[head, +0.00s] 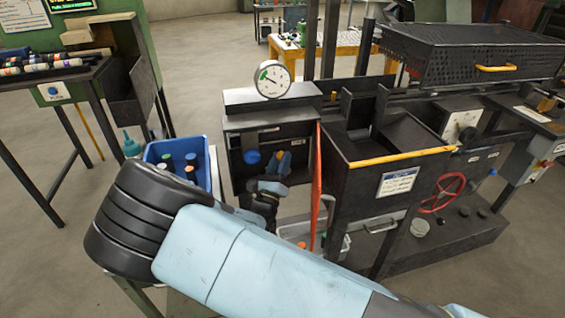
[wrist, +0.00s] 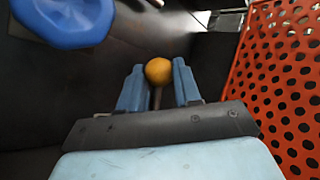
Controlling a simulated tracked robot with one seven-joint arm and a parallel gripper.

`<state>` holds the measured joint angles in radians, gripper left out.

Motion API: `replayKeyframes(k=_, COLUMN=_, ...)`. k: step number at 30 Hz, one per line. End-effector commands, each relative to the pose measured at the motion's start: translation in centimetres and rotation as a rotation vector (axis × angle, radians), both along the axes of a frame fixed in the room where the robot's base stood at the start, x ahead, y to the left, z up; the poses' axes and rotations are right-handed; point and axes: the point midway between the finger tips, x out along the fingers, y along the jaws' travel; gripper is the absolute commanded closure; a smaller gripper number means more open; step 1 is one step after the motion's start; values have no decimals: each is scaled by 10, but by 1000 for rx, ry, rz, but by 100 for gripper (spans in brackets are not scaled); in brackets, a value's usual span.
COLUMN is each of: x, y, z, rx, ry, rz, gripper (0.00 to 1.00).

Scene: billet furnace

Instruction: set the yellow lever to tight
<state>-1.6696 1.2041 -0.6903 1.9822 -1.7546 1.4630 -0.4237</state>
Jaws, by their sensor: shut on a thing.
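The yellow lever shows in the wrist view as a round yellow-orange knob (wrist: 158,71) on a thin stem. My gripper (wrist: 159,88) has its two blue fingers on either side of the stem, shut on it just below the knob. In the head view my gripper (head: 283,163) is at the front of the dark cabinet (head: 235,145) under the round gauge (head: 272,79). The lever itself is hidden there by my gripper. I cannot read the lever's setting or the small labels on the cabinet.
A blue knob (wrist: 70,18) is close on the left of my gripper. A perforated orange-red panel (wrist: 276,85) stands close on the right. A blue bin (head: 160,149) with coloured pieces is left of the cabinet. A dark chute with a yellow edge (head: 402,156) stands to the right.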

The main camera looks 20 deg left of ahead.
Motion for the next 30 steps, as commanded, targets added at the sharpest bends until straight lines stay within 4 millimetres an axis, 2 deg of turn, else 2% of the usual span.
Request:
replayKeyframes(k=5, x=1, y=-2, z=-2, rx=-2, ry=4, rz=-4, gripper=100)
replayKeyframes(k=6, x=1, y=-2, z=-2, rx=-2, ry=4, rz=-4, gripper=66)
replayKeyframes(k=9, x=1, y=-2, z=-1, rx=-1, ry=3, rz=-4, gripper=57)
replayKeyframes(k=20, x=-4, y=-1, z=-4, rx=0, ry=3, rz=-2, gripper=56)
replayKeyframes(k=26, x=-29, y=-2, z=-19, rx=-2, ry=3, rz=-1, gripper=56)
replayKeyframes(k=30, x=-53, y=-2, z=-33, rx=-2, ry=3, rz=0, gripper=56)
